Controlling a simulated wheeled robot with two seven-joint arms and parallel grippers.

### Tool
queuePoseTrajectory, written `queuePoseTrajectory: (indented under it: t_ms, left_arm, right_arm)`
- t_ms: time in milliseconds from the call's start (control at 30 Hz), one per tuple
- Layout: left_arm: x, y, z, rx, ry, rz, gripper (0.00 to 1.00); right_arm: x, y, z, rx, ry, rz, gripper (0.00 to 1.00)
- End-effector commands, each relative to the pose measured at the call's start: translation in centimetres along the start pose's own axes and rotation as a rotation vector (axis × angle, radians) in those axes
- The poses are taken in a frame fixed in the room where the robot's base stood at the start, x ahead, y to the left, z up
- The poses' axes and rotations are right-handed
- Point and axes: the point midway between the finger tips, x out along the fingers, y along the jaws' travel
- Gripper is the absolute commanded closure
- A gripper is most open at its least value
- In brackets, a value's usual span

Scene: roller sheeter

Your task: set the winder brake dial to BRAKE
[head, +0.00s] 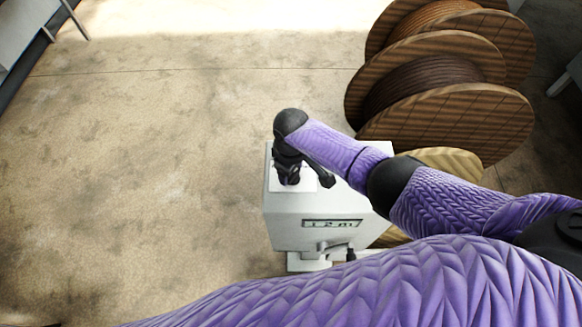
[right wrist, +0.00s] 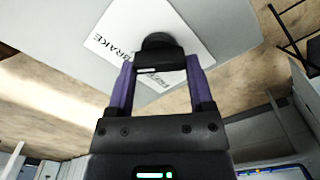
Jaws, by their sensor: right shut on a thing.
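The winder brake dial (right wrist: 157,42) is a black knob on a white label plate (right wrist: 192,38) in the right wrist view. The word BRAKE is printed on the plate's left part; another word, partly covered and hard to read, lies nearer my gripper. My right gripper (right wrist: 160,66) has its two purple fingers on either side of the knob and is shut on it. In the head view my right gripper (head: 289,176) points down onto the top of the pale grey box (head: 310,207), where it hides the dial. I cannot make out the dial's pointer. My left gripper is not in view.
The box carries a small display (head: 332,224) reading about 1.2 m and a fitting with a dark handle below it. Large wooden cable reels (head: 450,125) stand close behind it at the right. The floor (head: 150,150) to the left is clear.

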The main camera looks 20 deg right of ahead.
Motion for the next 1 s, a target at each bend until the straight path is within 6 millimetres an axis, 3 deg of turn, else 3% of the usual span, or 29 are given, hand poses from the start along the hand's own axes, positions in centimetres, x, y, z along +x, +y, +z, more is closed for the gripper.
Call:
queuePoseTrajectory:
  t_ms: [67,100,233,533,800,1000]
  left_arm:
    - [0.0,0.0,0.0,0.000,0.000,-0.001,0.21]
    - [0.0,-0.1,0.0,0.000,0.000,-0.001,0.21]
    - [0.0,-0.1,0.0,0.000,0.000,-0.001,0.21]
    - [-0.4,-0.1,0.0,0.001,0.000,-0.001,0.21]
    - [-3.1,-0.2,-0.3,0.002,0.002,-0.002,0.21]
    - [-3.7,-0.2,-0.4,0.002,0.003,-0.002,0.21]
  right_arm:
    - [-0.1,0.0,-0.1,0.002,0.002,0.000,0.91]
    - [-0.1,0.0,-0.1,0.002,0.002,0.000,0.30]
    - [-0.1,0.0,-0.1,0.001,0.002,0.000,0.03]
    - [-0.7,0.0,0.0,0.000,0.001,0.000,0.00]
    - [-7.0,0.0,-0.1,-0.002,0.005,0.001,0.00]
    - [-9.8,0.0,-0.1,0.000,0.002,0.000,0.00]
